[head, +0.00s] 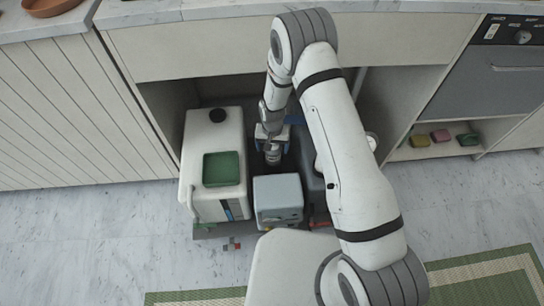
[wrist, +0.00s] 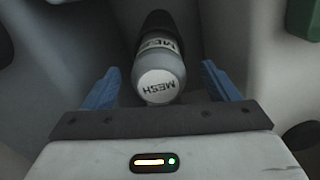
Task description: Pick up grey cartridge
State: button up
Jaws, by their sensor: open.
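The grey cartridge (wrist: 158,75) is a cylinder with a pale end cap and band marked "MESH" and a dark far part. In the wrist view it lies between the two blue fingers of my gripper (wrist: 160,69), which is open. A gap shows on each side of the cartridge, so the fingers do not grip it. In the head view, the cartridge (head: 273,154) shows low in the cabinet opening, just below my gripper (head: 272,142). My arm hides part of the space to its right.
The countertop (head: 230,8) overhangs above. Several sponges (head: 440,135) lie on a shelf at right.

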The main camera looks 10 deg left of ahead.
aim_at(273, 158)
notch_tip(273, 158, down, 5)
jog(key=shift+w+d+f+b, duration=0.1)
jog(key=shift+w+b, duration=0.05)
jog(key=shift+b, duration=0.65)
jog(key=shift+c, duration=0.5)
jog(key=c, duration=1.2)
